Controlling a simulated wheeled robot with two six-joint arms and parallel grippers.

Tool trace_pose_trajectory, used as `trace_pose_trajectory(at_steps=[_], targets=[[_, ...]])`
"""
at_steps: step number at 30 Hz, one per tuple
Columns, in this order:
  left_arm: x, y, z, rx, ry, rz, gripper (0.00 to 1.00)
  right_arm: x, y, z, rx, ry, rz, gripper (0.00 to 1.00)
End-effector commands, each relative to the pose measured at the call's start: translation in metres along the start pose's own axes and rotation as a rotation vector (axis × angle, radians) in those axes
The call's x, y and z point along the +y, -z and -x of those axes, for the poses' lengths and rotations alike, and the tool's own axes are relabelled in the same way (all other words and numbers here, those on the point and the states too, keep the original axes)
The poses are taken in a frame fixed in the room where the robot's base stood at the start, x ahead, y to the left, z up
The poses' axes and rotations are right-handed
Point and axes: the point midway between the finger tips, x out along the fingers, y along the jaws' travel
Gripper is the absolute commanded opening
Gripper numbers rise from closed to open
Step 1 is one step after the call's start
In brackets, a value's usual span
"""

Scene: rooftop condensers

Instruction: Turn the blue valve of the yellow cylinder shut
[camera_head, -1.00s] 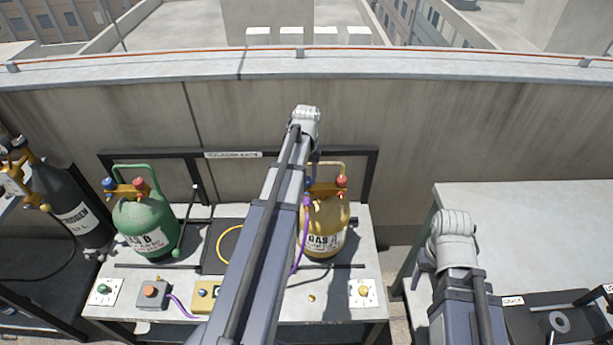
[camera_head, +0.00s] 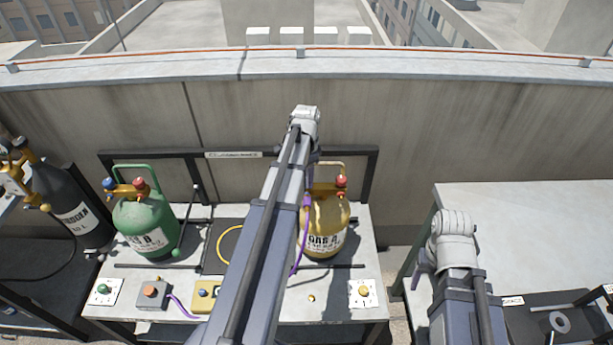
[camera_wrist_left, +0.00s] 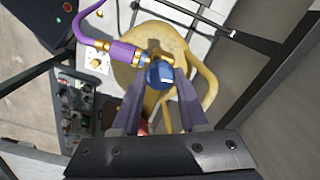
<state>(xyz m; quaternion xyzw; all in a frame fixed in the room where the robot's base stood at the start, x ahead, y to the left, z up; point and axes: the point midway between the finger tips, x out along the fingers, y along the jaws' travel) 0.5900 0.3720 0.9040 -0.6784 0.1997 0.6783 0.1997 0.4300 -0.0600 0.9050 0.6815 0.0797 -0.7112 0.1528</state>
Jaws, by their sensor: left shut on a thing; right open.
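The yellow cylinder (camera_head: 335,214) stands upright on the bench in the head view, partly hidden behind my left arm. Its red valve (camera_head: 341,181) shows at the top right. The blue valve (camera_wrist_left: 160,74) shows in the left wrist view, between the fingertips of my left gripper (camera_wrist_left: 161,82), which is shut on it. In the head view my arm hides the blue valve. A purple hose (camera_wrist_left: 91,32) joins a brass fitting beside the valve. My right gripper (camera_head: 421,267) is open, away from the cylinder, near the right table's edge.
A green cylinder (camera_head: 144,222) with its own blue and red valves stands left on the same bench (camera_head: 270,305). A dark nitrogen cylinder (camera_head: 70,205) stands further left. A black frame (camera_head: 367,180) rises behind the bench. The right table (camera_head: 530,225) is largely clear at the back.

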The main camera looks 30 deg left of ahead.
Motion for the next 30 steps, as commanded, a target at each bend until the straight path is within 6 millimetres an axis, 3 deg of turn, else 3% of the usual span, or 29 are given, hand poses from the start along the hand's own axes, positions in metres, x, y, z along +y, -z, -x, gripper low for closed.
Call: trace_pose_trajectory(at_steps=[12, 29, 30], targets=[[0.0001, -0.0003, -0.0001, -0.001, -0.001, -0.177, 0.0, 0.0, 0.0, -0.0001, 0.0, 0.0, 0.0, 0.66], [0.0001, -0.0002, -0.0001, -0.001, 0.0, -0.204, 0.0, 0.0, 0.0, -0.0001, 0.0, 0.0, 0.0, 0.66], [0.0002, -0.0002, -0.0001, -0.001, 0.0, -0.204, 0.46, 0.0, 0.0, -0.0001, 0.0, 0.0, 0.0, 0.66]])
